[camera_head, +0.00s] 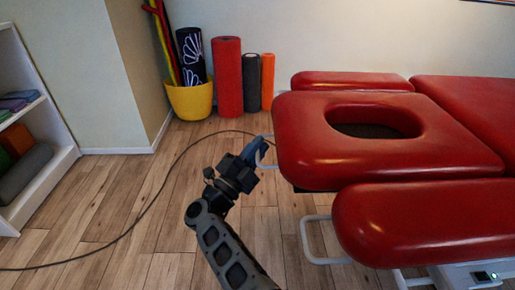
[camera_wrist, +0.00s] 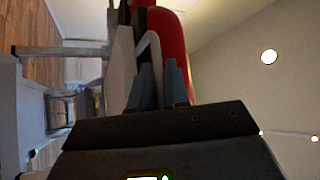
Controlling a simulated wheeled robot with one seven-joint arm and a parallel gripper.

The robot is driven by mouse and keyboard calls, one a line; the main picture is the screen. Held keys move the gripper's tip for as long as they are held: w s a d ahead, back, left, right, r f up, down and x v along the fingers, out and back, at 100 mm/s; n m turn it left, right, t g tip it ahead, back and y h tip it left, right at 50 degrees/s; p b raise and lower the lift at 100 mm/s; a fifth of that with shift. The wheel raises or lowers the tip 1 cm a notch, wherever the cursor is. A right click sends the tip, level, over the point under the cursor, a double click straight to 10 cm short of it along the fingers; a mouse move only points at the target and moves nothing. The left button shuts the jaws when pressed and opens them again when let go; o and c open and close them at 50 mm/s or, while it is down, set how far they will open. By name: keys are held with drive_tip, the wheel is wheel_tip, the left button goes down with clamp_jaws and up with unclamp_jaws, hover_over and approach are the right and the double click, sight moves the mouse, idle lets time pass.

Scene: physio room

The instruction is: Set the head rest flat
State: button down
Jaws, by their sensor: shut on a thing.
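The red padded head rest (camera_head: 312,160) with its oval face hole is at the right of centre in the head view, at the near-left end of the treatment table (camera_head: 470,100). It looks close to level with the table top; I cannot tell a small tilt. A thin pale metal bar (camera_head: 268,166) sticks out at its left end. My gripper (camera_head: 260,150) is shut on this bar. In the wrist view the bar (camera_wrist: 150,42) runs down between my two grey fingers (camera_wrist: 161,80), beside the red pad (camera_wrist: 168,30). The fingers partly hide the grip.
Red arm pads flank the head rest, one behind (camera_head: 350,81) and one in front (camera_head: 420,222) with a metal loop (camera_head: 318,245). A yellow pot (camera_head: 190,101) and rolls (camera_head: 227,80) stand by the wall. A cable (camera_head: 150,205) crosses the floor. Shelves stand left.

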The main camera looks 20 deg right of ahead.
drive_tip(key=shift+s+d+f, duration=0.1)
drive_tip(key=shift+d+f, duration=0.05)
drive_tip(key=shift+f, duration=0.15)
drive_tip(key=c, duration=1.3)
unclamp_jaws()
drive_tip(key=shift+r, duration=0.1)
drive_tip(key=shift+o, duration=0.2)
drive_tip(key=v, duration=0.8)
